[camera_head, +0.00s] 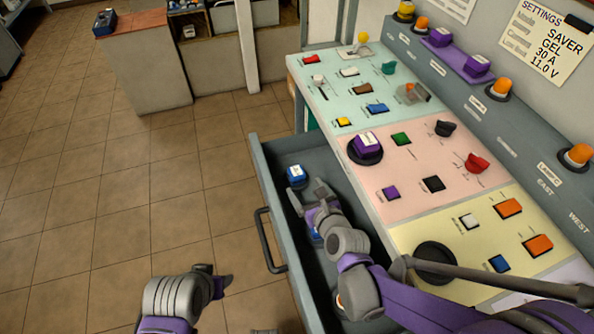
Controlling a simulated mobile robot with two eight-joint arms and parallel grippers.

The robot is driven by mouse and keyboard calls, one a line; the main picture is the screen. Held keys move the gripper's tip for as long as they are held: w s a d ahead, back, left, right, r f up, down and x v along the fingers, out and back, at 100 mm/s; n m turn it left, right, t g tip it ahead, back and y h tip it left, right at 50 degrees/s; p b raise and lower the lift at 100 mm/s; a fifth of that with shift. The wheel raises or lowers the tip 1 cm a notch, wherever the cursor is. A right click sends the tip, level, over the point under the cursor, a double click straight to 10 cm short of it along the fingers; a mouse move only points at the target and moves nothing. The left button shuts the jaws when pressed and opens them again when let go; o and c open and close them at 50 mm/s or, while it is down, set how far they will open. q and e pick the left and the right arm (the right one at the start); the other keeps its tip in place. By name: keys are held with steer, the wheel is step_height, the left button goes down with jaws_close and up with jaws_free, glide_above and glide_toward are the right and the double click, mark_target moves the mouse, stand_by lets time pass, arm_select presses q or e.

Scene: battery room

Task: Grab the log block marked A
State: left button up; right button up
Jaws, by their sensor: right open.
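No mark A can be read on any block, so I cannot tell which one is the log block. A blue block with a whitish top (296,174) sits at the far end of the open grey drawer (262,170). My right gripper (309,197) reaches into the drawer, open, just on the near side of that block and apart from it. Another blue thing (316,236) shows partly beneath my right wrist; the arm hides most of it. My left gripper (222,284) hangs over the floor left of the drawer; its jaws are not clear.
The control console (375,92) with coloured buttons and levers borders the drawer on the right. A purple block (367,145) sits in a dark round seat on it. The drawer handle (265,242) sticks out leftward. The tiled floor at left is clear up to a counter (150,70).

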mark_target(294, 170)
steer(key=x, duration=0.5)
steer(key=shift+w+a+f+b, duration=0.1)
steer(key=shift+w+a+b, duration=0.1)
steer(key=shift+b, duration=0.1)
steer(key=shift+d+x, duration=0.15)
steer(key=shift+x, duration=1.2)
steer(key=shift+d+x, duration=0.1)
steer(key=shift+x, duration=1.25)
steer(key=shift+w, duration=0.1)
steer(key=shift+c, duration=0.3)
jaws_close()
